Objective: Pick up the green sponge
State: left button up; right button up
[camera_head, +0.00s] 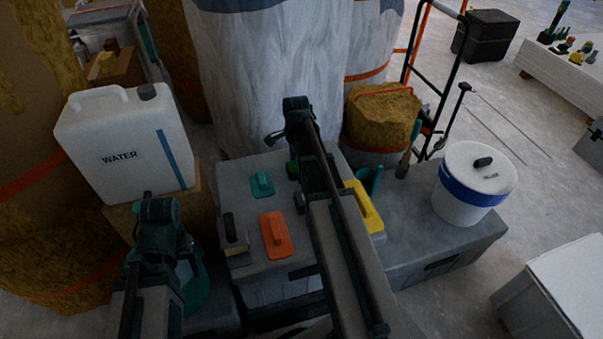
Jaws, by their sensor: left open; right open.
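A teal float (262,184), an orange float (275,236) and a yellow float (364,207) lie around on the surface. A dark-handled tool (230,228) lies at its left. A white water container (124,146) and a lidded white bucket (474,184) stand either side.

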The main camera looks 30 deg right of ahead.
jog(key=shift+r, duration=0.1)
jog(key=c, duration=1.3)
jog(key=shift+o, duration=0.2)
notch_tip(320, 180, up, 10)
jog(key=p, duration=1)
jog(key=o, duration=0.7)
jog(key=c, duration=0.6)
